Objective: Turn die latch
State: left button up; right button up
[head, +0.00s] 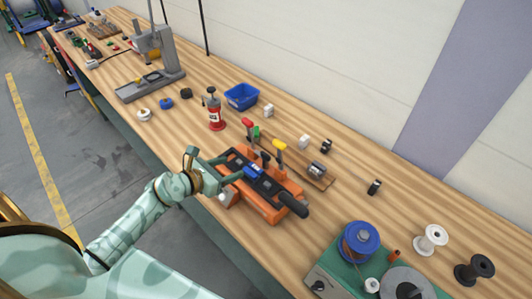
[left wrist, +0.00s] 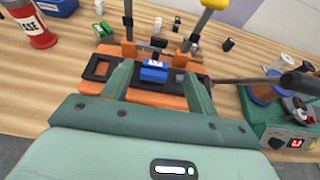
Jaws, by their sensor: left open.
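A blue die latch (head: 254,170) sits on the black plate of an orange fixture (head: 262,209) on the wooden bench. The latch also shows in the left wrist view (left wrist: 154,74), with a pale label on its back side. My left gripper (head: 237,168) is open and reaches in from the bench's front edge. In the left wrist view its two green fingers stand on either side of the latch, with gaps between. I cannot tell whether the fingertips are level with it. My right gripper is not in view.
Toggle clamps with red and yellow handles (head: 279,144) stand behind the latch. A black bar handle (head: 292,203) sticks out to the right. A red grease bottle (head: 215,112) and blue bin (head: 241,97) stand behind left. A green spool machine (head: 326,274) is at front right.

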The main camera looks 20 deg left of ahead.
aim_at(264, 155)
pick_arm(q)
jog(key=b+x, duration=0.3)
jog(key=x, duration=1.2)
jog(key=shift+w+d+f, duration=0.1)
jog(key=shift+w+f, duration=0.05)
jog(key=shift+w, duration=0.1)
jog(key=c, duration=1)
